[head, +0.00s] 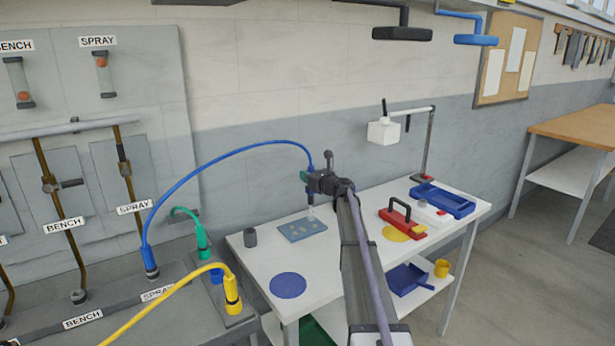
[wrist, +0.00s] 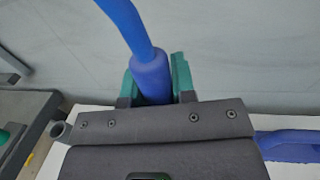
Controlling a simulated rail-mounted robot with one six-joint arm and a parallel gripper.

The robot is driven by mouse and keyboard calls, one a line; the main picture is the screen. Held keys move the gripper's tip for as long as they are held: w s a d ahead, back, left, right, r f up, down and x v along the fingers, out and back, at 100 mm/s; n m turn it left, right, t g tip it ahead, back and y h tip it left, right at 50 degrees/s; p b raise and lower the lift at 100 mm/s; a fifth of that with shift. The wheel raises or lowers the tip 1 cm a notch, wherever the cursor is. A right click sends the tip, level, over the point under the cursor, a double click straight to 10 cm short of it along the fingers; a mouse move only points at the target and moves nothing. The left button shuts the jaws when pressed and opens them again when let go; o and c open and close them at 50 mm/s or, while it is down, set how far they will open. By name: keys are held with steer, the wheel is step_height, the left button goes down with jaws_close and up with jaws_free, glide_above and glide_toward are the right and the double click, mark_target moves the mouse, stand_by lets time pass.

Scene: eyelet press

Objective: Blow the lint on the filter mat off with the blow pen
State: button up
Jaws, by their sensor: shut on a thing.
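The blue-grey filter mat (head: 290,236) lies on the white table, with several pale lint tufts (head: 303,229) on it. My gripper (head: 309,182) is shut on the blue blow pen (head: 310,198) above the mat. The pen points down, its pale nozzle just over the mat's far right part; whether it touches cannot be told. In the wrist view, the pen's blue body (wrist: 150,78) sits between green finger pads (wrist: 181,76). Its lower end is hidden there by my gripper. A blue hose (head: 215,158) arcs from the pen to the left bench.
Green (head: 201,236) and yellow (head: 232,293) hose connectors stand at the left.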

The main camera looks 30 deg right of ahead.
stand_by(0.3)
steer(key=s+a, duration=0.6)
steer(key=a, duration=0.4)
steer(key=shift+s, duration=0.2)
steer(key=shift+d, duration=0.2)
stand_by(0.6)
steer(key=d, duration=0.8)
steer(key=shift+w+d, duration=0.15)
steer(key=shift+w, duration=0.25)
stand_by(0.3)
step_height(320, 180, up, 7)
steer(key=p, duration=0.7)
